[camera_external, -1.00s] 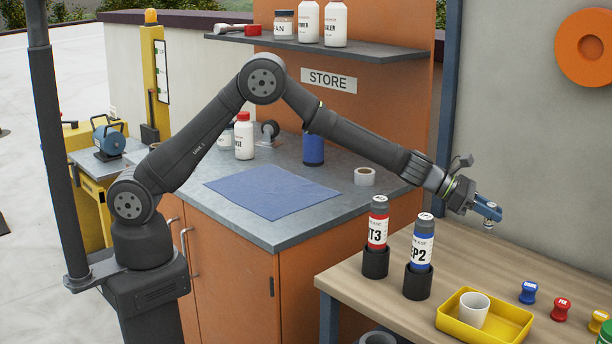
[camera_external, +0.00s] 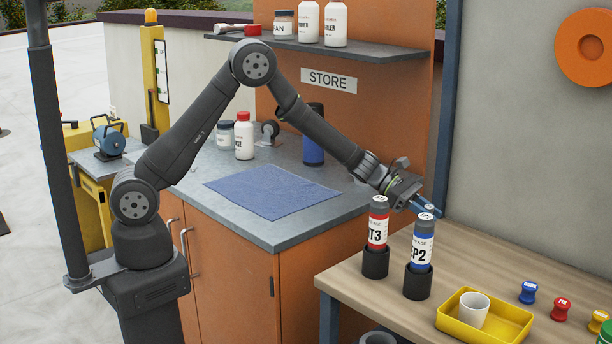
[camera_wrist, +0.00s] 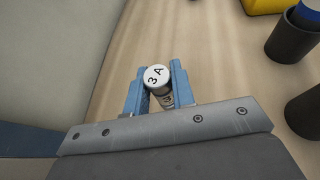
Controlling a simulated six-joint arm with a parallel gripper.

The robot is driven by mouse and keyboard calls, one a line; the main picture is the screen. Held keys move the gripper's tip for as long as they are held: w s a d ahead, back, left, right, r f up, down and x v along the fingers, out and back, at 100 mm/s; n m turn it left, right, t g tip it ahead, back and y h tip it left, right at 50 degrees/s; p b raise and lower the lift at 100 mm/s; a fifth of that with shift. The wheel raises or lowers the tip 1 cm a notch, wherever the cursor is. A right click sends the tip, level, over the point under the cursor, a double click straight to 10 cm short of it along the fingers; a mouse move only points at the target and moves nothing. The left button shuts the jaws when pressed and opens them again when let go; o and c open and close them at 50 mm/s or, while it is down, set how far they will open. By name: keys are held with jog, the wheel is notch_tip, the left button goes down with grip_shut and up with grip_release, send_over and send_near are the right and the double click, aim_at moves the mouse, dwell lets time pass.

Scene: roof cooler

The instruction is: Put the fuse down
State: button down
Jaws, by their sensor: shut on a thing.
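The fuse (camera_wrist: 157,76) shows in the wrist view as a small cylinder with a pale end cap marked "3 A". My gripper (camera_wrist: 156,88) is shut on it, with one blue finger on each side. In the external view my gripper (camera_external: 431,208) is above the far side of the wooden bench, just behind the tubes. The fuse cannot be made out there.
A red tube (camera_external: 378,228) and a blue tube (camera_external: 422,247) stand in black holders on the wooden bench (camera_external: 342,279). A yellow tray (camera_external: 510,325) holds a white cup (camera_external: 474,310). Small coloured spools (camera_external: 528,292) stand to the right. Bare wood lies below my gripper.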

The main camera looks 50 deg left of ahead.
jog(key=shift+f, duration=1.9)
jog(key=shift+f, duration=0.15)
jog(key=c, duration=1.2)
grip_release()
jog(key=shift+c, duration=0.2)
jog(key=shift+r, duration=0.25)
jog(key=v, duration=1.2)
